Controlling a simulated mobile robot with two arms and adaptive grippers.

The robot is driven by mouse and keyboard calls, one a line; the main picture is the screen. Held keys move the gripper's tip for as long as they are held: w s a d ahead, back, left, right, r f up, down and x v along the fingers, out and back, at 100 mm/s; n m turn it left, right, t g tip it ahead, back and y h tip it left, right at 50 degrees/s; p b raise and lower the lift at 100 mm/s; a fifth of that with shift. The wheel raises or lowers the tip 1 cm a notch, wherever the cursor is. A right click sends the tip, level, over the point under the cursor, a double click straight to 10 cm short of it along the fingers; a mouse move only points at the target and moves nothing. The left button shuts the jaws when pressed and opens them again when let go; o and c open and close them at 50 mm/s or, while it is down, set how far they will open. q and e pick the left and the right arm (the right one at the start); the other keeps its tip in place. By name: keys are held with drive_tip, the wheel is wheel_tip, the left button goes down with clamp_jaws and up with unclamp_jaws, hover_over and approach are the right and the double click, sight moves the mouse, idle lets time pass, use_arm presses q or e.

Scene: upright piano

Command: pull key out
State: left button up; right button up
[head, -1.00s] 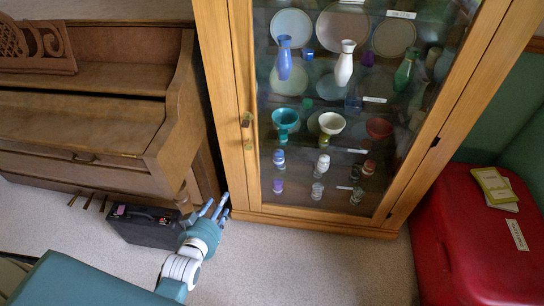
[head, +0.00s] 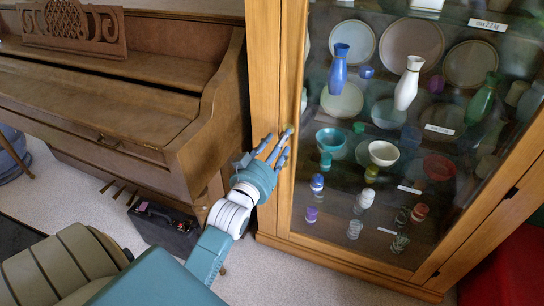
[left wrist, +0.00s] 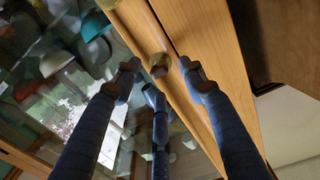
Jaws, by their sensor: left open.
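A brass-coloured piece (left wrist: 158,66) on the cabinet door frame shows between the fingertips in the left wrist view. I cannot tell whether it is the key or the door's knob. In the head view a small brass spot (head: 288,128) shows just by the fingertips; the rest there is hidden by the hand. My left gripper (head: 276,147) is open, its three blue fingers spread and pointing at the door frame. It also shows in the left wrist view (left wrist: 160,85), with the fingers around the brass piece. No grip on it is visible. My right gripper is out of view.
The glass-fronted wooden cabinet (head: 265,100) holds vases, bowls and plates. The piano (head: 190,110) stands close on its left. A black case (head: 165,228) lies on the floor below, near my left arm. A red thing (head: 505,270) is at the lower right.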

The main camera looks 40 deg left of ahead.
use_arm(q)
drive_tip(key=shift+x, duration=1.45)
drive_tip(key=shift+c, duration=0.3)
clamp_jaws()
